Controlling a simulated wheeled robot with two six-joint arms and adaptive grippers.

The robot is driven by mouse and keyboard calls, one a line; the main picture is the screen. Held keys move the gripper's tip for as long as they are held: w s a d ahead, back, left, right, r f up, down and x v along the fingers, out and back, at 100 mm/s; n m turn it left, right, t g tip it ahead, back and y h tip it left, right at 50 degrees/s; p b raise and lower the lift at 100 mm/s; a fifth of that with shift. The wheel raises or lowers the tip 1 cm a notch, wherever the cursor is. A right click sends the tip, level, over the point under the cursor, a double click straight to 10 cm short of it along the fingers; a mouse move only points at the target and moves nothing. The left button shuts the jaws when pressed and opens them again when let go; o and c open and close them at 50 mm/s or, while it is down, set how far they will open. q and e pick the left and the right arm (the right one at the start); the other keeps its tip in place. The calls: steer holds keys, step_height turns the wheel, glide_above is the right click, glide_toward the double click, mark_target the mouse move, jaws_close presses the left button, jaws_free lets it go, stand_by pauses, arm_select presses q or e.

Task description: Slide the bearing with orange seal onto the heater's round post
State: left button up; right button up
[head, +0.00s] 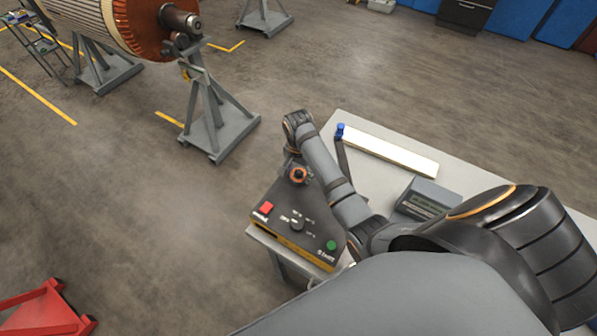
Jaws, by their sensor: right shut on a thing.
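The bearing with orange seal (298,175) shows as a small orange ring with a dark centre at the far end of the heater. The heater (277,206) is a dark box with a yellow lower edge, a red button, a knob and a green button. My right gripper (296,167) reaches over the heater's far end and is shut on the bearing. The bearing and gripper cover the round post, so I cannot tell whether the bearing is around the post or above it. My left gripper is not in view.
The heater sits at the left corner of a light grey table (372,178). A white bar (390,152) with a blue-ended piece lies behind my right forearm. A grey device with a display (428,199) stands to the right. A rotor on grey stands (208,125) is beyond.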

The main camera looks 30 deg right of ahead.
steer(key=shift+f, duration=0.35)
steer(key=o, duration=1.1)
steer(key=shift+o, duration=0.2)
steer(key=o, duration=0.3)
steer(key=shift+o, duration=0.2)
steer(key=shift+r, duration=0.1)
steer(key=shift+r, duration=4.45)
